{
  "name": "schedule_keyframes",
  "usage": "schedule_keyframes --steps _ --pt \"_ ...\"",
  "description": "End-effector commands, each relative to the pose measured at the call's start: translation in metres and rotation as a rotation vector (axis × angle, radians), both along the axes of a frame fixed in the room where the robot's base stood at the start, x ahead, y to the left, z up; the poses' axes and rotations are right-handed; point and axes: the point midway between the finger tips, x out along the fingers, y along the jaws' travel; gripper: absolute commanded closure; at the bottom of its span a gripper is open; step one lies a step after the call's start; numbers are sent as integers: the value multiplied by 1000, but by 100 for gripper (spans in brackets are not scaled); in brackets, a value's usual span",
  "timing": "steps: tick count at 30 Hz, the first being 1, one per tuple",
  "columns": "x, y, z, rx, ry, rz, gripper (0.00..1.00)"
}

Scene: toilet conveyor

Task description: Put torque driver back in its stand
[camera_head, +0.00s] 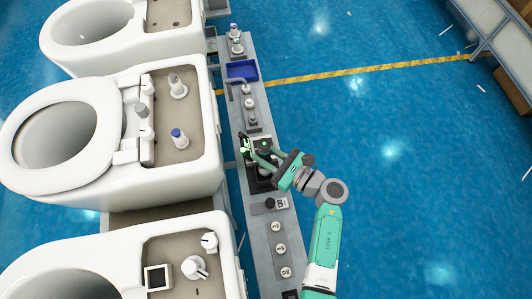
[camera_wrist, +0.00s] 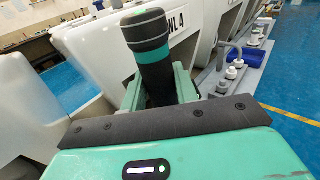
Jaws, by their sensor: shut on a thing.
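The torque driver (camera_wrist: 150,58) is a dark cylinder with a teal band and a rounded, ribbed top with a small green light. In the wrist view it stands up between the fingers of my gripper (camera_wrist: 160,92), which is shut on it. In the head view my gripper (camera_head: 256,152) is over the narrow grey bench, and the driver (camera_head: 245,147) shows small and dark at its tips. Dark fittings (camera_head: 262,184) sit on the bench beneath the gripper; I cannot tell whether they are the stand. The driver's lower end is hidden.
The grey bench (camera_head: 283,222) carries several round fittings, a blue tray (camera_head: 242,70) and a hooked pipe (camera_head: 238,83). White toilets (camera_head: 185,190) stand close along its left side. The blue floor to the right is open, with a yellow line (camera_head: 345,74).

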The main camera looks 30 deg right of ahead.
Motion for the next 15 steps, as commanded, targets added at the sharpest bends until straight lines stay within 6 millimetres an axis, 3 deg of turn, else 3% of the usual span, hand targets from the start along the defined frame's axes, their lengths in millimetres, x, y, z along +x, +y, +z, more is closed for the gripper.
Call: schedule_keyframes --steps 15 --pt "0 0 -19 0 -2 -1 100"
